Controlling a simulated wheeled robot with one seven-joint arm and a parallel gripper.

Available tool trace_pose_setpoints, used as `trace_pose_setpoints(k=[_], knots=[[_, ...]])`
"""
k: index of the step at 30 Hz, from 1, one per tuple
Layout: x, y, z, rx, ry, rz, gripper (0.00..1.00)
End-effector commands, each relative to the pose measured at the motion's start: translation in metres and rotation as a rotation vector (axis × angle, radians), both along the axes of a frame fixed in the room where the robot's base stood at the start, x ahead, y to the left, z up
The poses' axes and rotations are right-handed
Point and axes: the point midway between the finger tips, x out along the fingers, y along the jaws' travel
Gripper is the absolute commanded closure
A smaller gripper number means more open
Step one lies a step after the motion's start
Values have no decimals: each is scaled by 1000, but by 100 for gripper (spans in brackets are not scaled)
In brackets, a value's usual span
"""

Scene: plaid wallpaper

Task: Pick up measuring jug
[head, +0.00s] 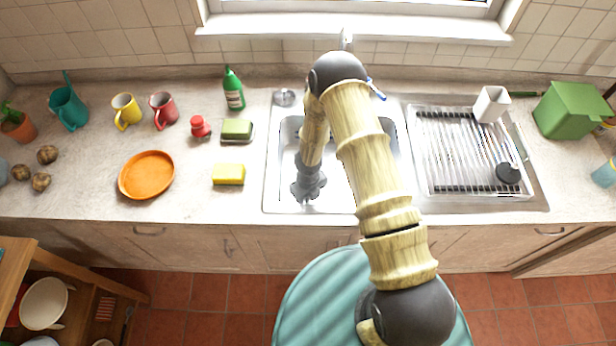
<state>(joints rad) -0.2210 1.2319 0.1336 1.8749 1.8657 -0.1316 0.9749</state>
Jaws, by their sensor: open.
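My gripper (307,191) is dark grey and points down over the sink (345,190), near its left side. It is open, and I see nothing between its fingers. I cannot pick out a measuring jug with certainty. A teal jug-like vessel (68,110) with a handle stands upright on the counter at the far left, well apart from my gripper. A blue cup-like vessel (604,174) is cut off by the right edge. My arm hides part of the sink and the tap.
A yellow mug (125,110), a red mug (163,109), an orange dish (147,175), a yellow sponge (229,174) and a green bottle (233,90) stand left of the sink. A drying rack (465,150) and a green bin (572,110) are right. The front counter edge is mostly clear.

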Motion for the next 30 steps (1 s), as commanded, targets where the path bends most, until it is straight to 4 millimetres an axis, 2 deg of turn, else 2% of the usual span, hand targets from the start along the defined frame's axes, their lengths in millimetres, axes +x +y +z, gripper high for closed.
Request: trace_pose_setpoints(k=[4, 18, 19, 25, 26, 30], knots=[[0, 0, -7, 0, -1, 0, 56], [0, 0, -7, 1, -1, 0, 56], [0, 0, -7, 1, -1, 0, 58], [0, 0, -7, 1, -1, 0, 97], [0, 0, -7, 1, -1, 0, 100], [0, 0, -7, 1, -1, 1, 100]])
